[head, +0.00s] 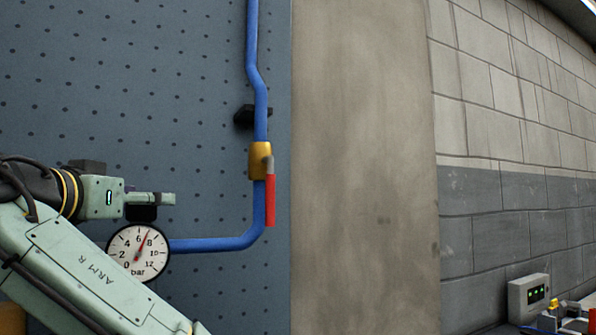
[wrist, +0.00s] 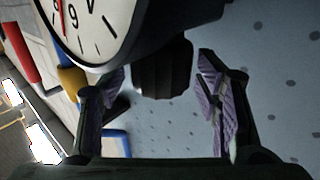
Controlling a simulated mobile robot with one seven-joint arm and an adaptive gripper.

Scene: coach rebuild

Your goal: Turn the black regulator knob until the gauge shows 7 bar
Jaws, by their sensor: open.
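The round white gauge (head: 138,262) is at the lower left in the head view. Its red needle points between 6 and 8, at about 7 bar. The gauge also fills the top left of the wrist view (wrist: 97,28), cut off by the frame. The black regulator knob (wrist: 162,72) is ribbed and sits beside the gauge, between my spread fingers. In the head view, the knob (head: 141,213) shows partly below my gripper (head: 160,198). My gripper is open, with visible gaps between both fingers and the knob in the wrist view.
A blue pipe (head: 215,244) runs right from the gauge, then up the perforated panel (head: 200,110). A brass valve (head: 259,160) with a red lever (head: 270,202) is on it. A grey box with green lights (head: 528,297) is at the lower right.

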